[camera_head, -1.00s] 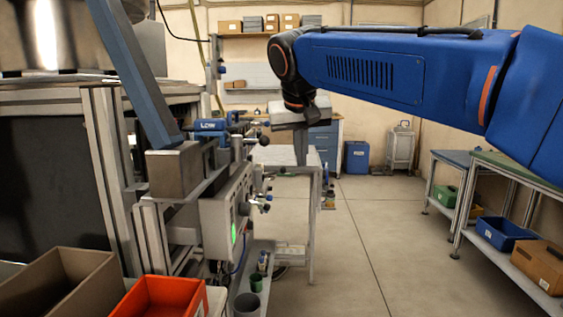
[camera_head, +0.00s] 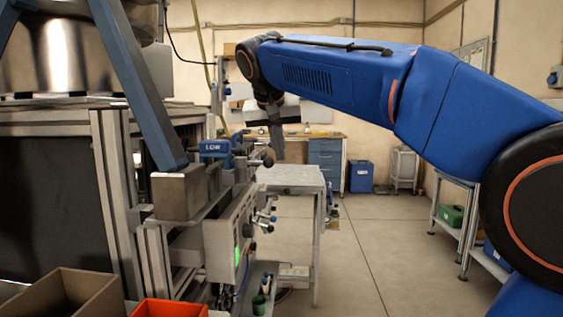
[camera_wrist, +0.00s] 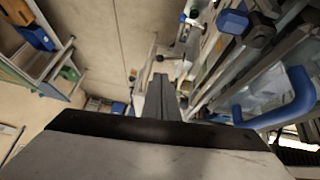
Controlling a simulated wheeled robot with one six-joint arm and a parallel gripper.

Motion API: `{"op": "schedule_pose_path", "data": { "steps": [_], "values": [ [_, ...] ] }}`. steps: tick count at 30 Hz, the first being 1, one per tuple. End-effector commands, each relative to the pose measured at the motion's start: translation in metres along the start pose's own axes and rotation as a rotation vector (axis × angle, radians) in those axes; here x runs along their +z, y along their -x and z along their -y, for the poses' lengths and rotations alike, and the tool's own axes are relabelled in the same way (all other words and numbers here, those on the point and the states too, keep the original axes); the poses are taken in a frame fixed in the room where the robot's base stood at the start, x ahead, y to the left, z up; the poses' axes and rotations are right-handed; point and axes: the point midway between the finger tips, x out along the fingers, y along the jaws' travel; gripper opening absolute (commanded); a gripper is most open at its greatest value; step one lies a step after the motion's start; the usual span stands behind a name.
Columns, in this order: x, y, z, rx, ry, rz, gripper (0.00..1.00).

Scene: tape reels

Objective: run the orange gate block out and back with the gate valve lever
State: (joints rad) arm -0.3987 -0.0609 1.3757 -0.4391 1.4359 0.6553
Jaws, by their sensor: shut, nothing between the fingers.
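My gripper (camera_head: 276,146) hangs from my blue arm in the middle of the head view, fingers pointing down beside the machine. In the wrist view its two dark fingers (camera_wrist: 160,97) lie together with nothing between them. A blue part marked LOW (camera_head: 214,147) sits on the machine's top, left of my gripper in the head view. A blue bent handle (camera_wrist: 290,98) shows at the right of the wrist view, apart from the fingers. I cannot tell which part is the gate valve lever. I cannot make out an orange gate block in either view.
A grey side table (camera_head: 292,178) stands right of the machine. A control box (camera_head: 228,235) with a green display is on the machine's front. An orange bin (camera_head: 170,308) and a brown bin (camera_head: 75,292) are at lower left.

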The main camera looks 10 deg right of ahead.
Motion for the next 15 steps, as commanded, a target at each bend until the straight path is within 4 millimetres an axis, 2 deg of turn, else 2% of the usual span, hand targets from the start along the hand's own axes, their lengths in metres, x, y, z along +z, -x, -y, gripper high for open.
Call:
{"op": "schedule_pose_path", "data": {
  "steps": [15],
  "values": [
    [0.001, -0.089, -0.001, 0.002, 0.000, 0.003, 0.00]
  ]
}}
